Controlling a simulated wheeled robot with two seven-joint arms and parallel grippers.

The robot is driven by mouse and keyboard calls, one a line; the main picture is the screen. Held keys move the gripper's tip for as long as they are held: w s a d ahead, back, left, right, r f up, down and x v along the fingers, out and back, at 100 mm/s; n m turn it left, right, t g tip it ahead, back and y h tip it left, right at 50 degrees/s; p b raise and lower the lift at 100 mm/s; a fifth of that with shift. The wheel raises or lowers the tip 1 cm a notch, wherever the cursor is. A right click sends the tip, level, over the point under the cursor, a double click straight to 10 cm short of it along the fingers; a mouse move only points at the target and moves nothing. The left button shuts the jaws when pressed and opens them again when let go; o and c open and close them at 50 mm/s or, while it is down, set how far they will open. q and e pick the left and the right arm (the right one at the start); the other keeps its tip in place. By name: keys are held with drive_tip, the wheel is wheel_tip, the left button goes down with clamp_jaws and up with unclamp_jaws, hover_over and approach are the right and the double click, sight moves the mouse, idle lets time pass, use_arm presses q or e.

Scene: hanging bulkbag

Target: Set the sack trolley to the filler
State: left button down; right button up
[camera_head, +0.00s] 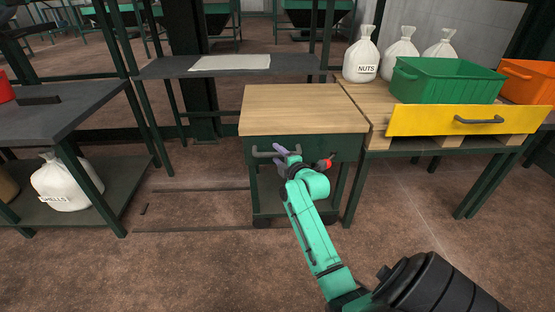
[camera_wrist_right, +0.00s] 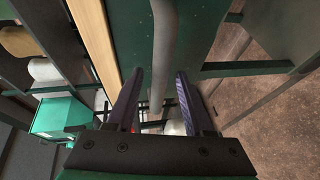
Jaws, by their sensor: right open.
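The sack trolley (camera_head: 300,112) has a pale wooden top, a dark green body and a grey bar handle (camera_head: 262,154) on its near side. It stands on the floor left of the pallet table. My right gripper (camera_head: 280,152) is at this handle, its purple fingers open. In the right wrist view the handle bar (camera_wrist_right: 163,45) runs between the two open fingers (camera_wrist_right: 160,75), which are not closed on it. I cannot tell which structure is the filler. My left gripper is not in view.
Dark floor strips (camera_head: 190,190) lie left of the trolley, with open floor there. A dark frame shelf (camera_head: 165,67) stands behind. The pallet table (camera_head: 375,143) at right holds white sacks (camera_head: 361,55), a green crate (camera_head: 440,85) and a yellow panel (camera_head: 420,121). A grey bench (camera_head: 70,108) stands left.

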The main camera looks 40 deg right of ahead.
drive_tip(key=shift+w, duration=0.25)
drive_tip(key=c, duration=0.8)
clamp_jaws()
drive_tip(key=shift+f, duration=0.1)
idle(0.4)
